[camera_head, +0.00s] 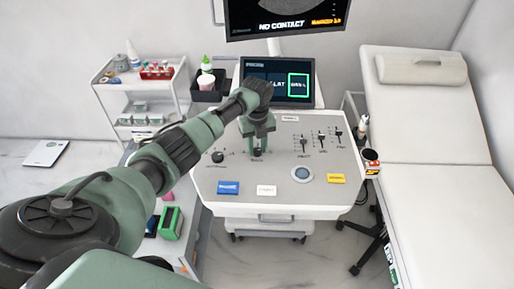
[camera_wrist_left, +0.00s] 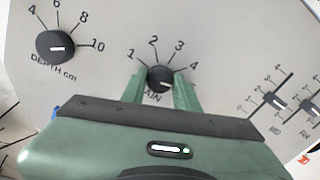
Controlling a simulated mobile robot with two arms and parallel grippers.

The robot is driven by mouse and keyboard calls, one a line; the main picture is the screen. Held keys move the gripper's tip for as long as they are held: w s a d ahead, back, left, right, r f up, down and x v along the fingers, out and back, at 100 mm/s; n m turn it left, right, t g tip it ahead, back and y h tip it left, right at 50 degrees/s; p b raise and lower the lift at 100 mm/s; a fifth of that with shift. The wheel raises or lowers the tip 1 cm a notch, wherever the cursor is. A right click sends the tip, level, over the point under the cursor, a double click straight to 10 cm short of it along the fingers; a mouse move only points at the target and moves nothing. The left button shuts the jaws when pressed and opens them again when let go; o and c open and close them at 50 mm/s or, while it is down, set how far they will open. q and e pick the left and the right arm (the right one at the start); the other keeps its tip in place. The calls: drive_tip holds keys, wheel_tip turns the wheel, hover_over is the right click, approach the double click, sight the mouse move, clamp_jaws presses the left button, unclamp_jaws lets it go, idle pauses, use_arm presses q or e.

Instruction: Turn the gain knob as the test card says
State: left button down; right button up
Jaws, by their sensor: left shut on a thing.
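The gain knob (camera_wrist_left: 159,79) is a small black dial with a white mark, on a scale marked 1 to 4 in the left wrist view. Its mark points to the right, roughly toward the 4. My left gripper (camera_head: 258,149) reaches down onto the console panel (camera_head: 215,185). In the left wrist view the green fingers (camera_wrist_left: 160,90) stand on either side of the gain knob, shut on it. They hide part of its label. No card that I can read as the test card shows. My right gripper is out of view.
A depth knob (camera_wrist_left: 56,47) sits left of the gain knob; sliders (camera_head: 321,142) stand to the right. Blue (camera_head: 228,188), white (camera_head: 267,190) and yellow (camera_head: 336,178) labels lie along the front. A small screen (camera_head: 290,80) with a green-framed box stands behind. An exam couch (camera_head: 430,150) is at right.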

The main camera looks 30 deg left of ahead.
sight(258, 150)
use_arm(q)
drive_tip(key=shift+d+m, duration=0.1)
drive_tip(key=shift+m, duration=0.2)
drive_tip(key=c, duration=1.1)
unclamp_jaws()
drive_tip(key=shift+o, duration=0.2)
wheel_tip(258, 150, up, 8)
drive_tip(key=shift+f+b, duration=0.1)
drive_tip(key=shift+b, duration=0.75)
